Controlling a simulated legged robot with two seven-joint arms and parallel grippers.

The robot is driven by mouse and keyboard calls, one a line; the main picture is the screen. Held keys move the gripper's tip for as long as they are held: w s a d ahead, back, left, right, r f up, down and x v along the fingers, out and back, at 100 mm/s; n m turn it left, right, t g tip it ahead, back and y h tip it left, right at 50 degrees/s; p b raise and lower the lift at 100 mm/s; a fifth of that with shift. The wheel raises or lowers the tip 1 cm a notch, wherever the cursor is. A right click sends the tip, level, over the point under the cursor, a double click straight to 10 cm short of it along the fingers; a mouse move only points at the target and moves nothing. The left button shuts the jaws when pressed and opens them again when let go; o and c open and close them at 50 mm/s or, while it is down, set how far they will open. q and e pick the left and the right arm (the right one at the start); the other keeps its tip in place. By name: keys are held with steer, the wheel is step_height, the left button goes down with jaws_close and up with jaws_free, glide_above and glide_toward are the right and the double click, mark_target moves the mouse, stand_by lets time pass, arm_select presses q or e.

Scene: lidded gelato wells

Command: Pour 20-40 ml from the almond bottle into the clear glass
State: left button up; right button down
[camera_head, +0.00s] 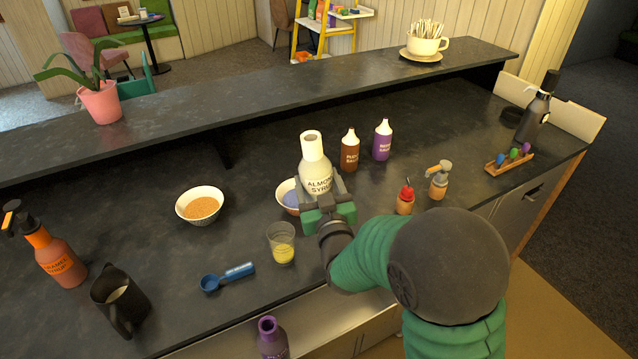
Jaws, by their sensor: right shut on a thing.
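The almond bottle (314,168), cream-white and labelled "ALMOND SYRUP", stands nearly upright at the middle of the counter. My right gripper (326,204) is shut on its lower part from the front. The gripper hides the bottle's base, so I cannot tell whether it touches the counter. The clear glass (281,243) stands to the front left of the gripper, apart from it, with yellow liquid in its lower part. My left gripper is not in view.
A bowl (285,199) sits just behind the gripper. Brown (350,152) and purple (382,142) bottles stand behind right. A blue scoop (228,277) lies left of the glass, near a black pitcher (121,303). Another purple bottle (271,340) is at the front edge.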

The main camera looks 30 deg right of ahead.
steer(key=shift+a+f+m, duration=0.1)
steer(key=shift+a+m, duration=0.4)
steer(key=shift+m, duration=0.2)
steer(key=d+r+p, duration=0.1)
steer(key=d+r, duration=0.3)
steer(key=d, duration=0.2)
steer(key=shift+f, duration=0.1)
